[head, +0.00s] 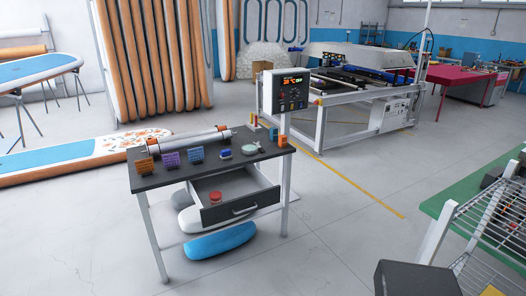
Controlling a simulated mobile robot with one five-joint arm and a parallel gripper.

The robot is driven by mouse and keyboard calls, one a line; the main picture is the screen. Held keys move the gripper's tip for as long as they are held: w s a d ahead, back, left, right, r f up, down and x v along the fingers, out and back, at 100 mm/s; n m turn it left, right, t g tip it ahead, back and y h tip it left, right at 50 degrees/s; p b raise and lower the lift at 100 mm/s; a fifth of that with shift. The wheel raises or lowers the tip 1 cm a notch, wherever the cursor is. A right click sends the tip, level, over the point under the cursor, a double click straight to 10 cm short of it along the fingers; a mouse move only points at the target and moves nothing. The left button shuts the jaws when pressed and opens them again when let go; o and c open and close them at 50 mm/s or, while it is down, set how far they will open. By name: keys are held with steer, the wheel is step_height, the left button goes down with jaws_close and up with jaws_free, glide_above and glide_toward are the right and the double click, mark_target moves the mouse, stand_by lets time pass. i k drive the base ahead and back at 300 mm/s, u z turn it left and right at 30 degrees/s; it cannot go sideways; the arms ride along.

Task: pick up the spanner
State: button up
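A dark-topped workbench (222,165) stands left of the centre in the head view, with its drawer (240,201) pulled open. I cannot clearly make out a spanner. A small thin greyish item (260,146) lies on the right part of the bench top, too small to identify. Beside it is a round pale green item (249,150). A red item (215,198) sits in the open drawer. My gripper is not in view.
Orange, purple and blue blocks stand along the bench's front edge, behind them a long roller (188,139). A wire rack (490,232) stands at right. Floor between bench and rack is clear.

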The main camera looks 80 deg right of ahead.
mark_target(261, 150)
steer(key=z, duration=1.55)
steer(key=i, duration=1.65)
steer(key=u, duration=0.05)
